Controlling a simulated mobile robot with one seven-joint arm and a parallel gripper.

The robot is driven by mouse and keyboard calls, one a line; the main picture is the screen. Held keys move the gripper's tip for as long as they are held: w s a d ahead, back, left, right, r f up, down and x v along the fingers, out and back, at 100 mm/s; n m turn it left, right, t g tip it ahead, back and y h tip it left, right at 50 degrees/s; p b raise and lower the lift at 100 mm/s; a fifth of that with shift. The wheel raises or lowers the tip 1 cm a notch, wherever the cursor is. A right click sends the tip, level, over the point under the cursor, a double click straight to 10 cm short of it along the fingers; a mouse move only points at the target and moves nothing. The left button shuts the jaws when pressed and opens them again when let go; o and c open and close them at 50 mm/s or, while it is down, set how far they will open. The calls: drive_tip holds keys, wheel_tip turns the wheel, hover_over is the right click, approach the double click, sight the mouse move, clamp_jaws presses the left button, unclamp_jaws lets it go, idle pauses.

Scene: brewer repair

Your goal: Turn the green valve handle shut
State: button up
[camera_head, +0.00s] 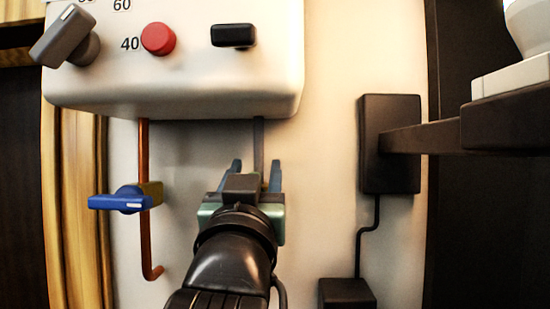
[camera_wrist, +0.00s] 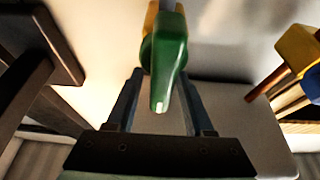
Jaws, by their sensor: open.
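The green valve handle (camera_wrist: 169,62) shows in the wrist view on a yellow valve body (camera_wrist: 152,20). Its pale-marked tip points toward my gripper and appears between the two fingers, with a gap on each side. In the head view my gripper (camera_head: 256,172) is below the white brewer casing, in front of the dark grey pipe (camera_head: 259,135). The gripper hides the green handle there. My gripper is open and holds nothing. Whether the handle lies fully at finger depth is hard to tell.
A blue valve handle (camera_head: 122,201) sits on a copper pipe (camera_head: 145,240) to the left. The white brewer casing (camera_head: 190,80) with a grey lever (camera_head: 64,36), red button (camera_head: 158,38) and black switch (camera_head: 233,35) hangs above. A black box (camera_head: 388,170) is mounted at right.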

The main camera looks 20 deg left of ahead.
drive_tip(key=shift+w, duration=0.25)
drive_tip(key=shift+s, duration=0.1)
clamp_jaws()
drive_tip(key=shift+m, duration=0.4)
drive_tip(key=m+h+b, duration=0.1)
drive_tip(key=m, duration=0.1)
drive_tip(key=d+m+h+b, duration=0.1)
drive_tip(key=m+h, duration=0.1)
drive_tip(key=m, duration=0.1)
drive_tip(key=shift+d+f+b, duration=0.1)
drive_tip(key=shift+f+b, duration=0.1)
drive_tip(key=shift+b, duration=0.1)
drive_tip(key=f+m+g+h+b, duration=0.1)
drive_tip(key=m, duration=0.4)
drive_tip(key=d+f+m+g+h+b, duration=0.1)
drive_tip(key=m+h, duration=0.1)
drive_tip(key=m, duration=0.4)
drive_tip(key=w+d+f+m+g+h+b, duration=0.1)
drive_tip(key=m+h+b, duration=0.1)
drive_tip(key=m, duration=0.3)
drive_tip(key=shift+d+f+m+g, duration=0.2)
drive_tip(key=shift+d+m+g, duration=0.05)
drive_tip(key=shift+m+g, duration=0.05)
